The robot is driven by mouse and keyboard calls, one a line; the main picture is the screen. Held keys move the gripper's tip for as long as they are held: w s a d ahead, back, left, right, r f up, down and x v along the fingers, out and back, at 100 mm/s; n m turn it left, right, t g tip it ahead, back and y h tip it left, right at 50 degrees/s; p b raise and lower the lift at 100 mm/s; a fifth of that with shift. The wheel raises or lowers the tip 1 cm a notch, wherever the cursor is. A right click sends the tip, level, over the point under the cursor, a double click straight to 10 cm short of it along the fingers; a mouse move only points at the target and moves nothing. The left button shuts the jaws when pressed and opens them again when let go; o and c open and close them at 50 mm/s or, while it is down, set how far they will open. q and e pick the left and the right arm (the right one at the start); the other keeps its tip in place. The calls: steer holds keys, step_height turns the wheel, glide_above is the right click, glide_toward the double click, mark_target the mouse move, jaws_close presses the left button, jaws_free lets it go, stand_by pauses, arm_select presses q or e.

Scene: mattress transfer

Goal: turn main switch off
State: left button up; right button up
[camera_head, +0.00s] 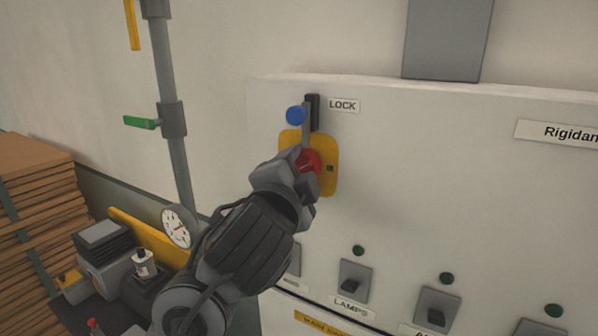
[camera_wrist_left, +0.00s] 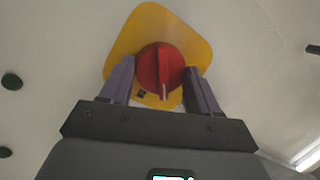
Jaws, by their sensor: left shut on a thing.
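The main switch is a red rotary knob (camera_head: 310,160) on a yellow plate (camera_head: 329,180), mounted on a white panel. My left gripper (camera_head: 307,172) is at the knob, coming from the lower left and partly covering the plate. In the left wrist view the red knob (camera_wrist_left: 160,68) sits between the two fingers of my left gripper (camera_wrist_left: 160,85), which is shut on it. The knob's raised bar stands upright in that view. A grey lever with a blue ball (camera_head: 296,115) stands just above the knob by the "LOCK" label (camera_head: 343,105). My right gripper is not in view.
Below on the panel are several small switches, one above the "LAMPS" label (camera_head: 351,308), with green round indicators (camera_head: 358,250). At left are a pipe with a green handle (camera_head: 140,122), a round gauge (camera_head: 176,227), a machine (camera_head: 105,250) and stacked boards (camera_head: 30,220).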

arm_select(q)
steer(key=shift+r, duration=0.1)
steer(key=shift+r+n+g+p, duration=0.2)
steer(key=shift+n+g+p, duration=0.1)
steer(key=shift+n+p, duration=0.9)
steer(key=n+g+p, duration=0.1)
steer(key=n+p, duration=0.2)
steer(key=shift+r, duration=0.15)
steer(key=n+g+p, duration=0.1)
steer(key=n+p, duration=0.2)
steer(key=shift+h+p, duration=0.35)
steer(key=shift+h, duration=0.05)
steer(key=shift+a+n+p, duration=0.1)
steer(key=shift+n+p, duration=0.35)
steer(key=shift+n, duration=0.05)
steer(key=o, duration=0.8)
steer(key=shift+c, duration=0.2)
